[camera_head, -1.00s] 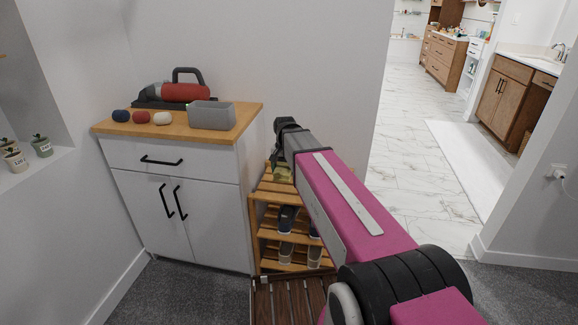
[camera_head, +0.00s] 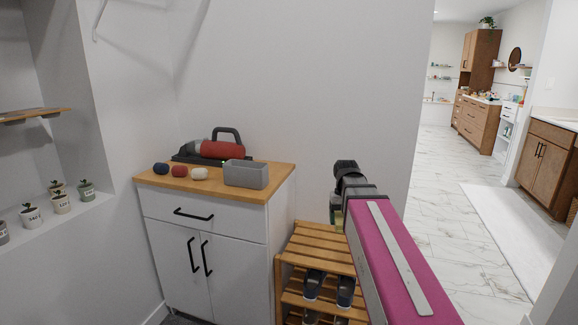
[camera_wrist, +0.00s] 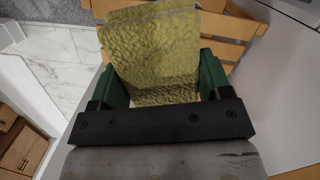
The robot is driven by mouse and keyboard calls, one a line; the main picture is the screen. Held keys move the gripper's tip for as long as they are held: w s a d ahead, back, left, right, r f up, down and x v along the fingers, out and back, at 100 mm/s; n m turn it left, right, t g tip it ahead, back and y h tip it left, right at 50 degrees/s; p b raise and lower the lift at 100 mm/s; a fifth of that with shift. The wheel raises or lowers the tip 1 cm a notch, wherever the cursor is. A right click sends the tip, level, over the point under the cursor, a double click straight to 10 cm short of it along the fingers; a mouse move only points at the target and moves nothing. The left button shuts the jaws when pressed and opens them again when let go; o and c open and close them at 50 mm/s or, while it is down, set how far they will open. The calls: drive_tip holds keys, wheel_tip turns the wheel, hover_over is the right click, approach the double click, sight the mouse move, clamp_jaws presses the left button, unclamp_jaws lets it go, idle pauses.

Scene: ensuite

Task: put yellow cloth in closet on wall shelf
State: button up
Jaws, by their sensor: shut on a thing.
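The yellow cloth (camera_wrist: 158,55) is between the green fingers of my gripper (camera_wrist: 165,85) in the wrist view, shut on it. The cloth is upright and textured, and sticks out past the fingers. In the head view my gripper (camera_head: 337,212) is above the wooden shoe rack at the middle right, and only a small yellow-green patch shows there. A wooden wall shelf (camera_head: 36,115) is in the alcove at the far left, well away from my gripper. Its top is seen at a shallow angle.
A white cabinet (camera_head: 215,225) bears a grey bin (camera_head: 246,174), a red handheld vacuum (camera_head: 222,150) and three small balls. Potted plants stand on the alcove ledge (camera_head: 60,222) below the shelf. The slatted shoe rack (camera_head: 312,250) holds shoes. A doorway opens at the right.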

drive_tip(key=s+f, duration=0.6)
drive_tip(key=f, duration=0.1)
drive_tip(key=shift+f, duration=0.2)
drive_tip(key=shift+s, duration=0.1)
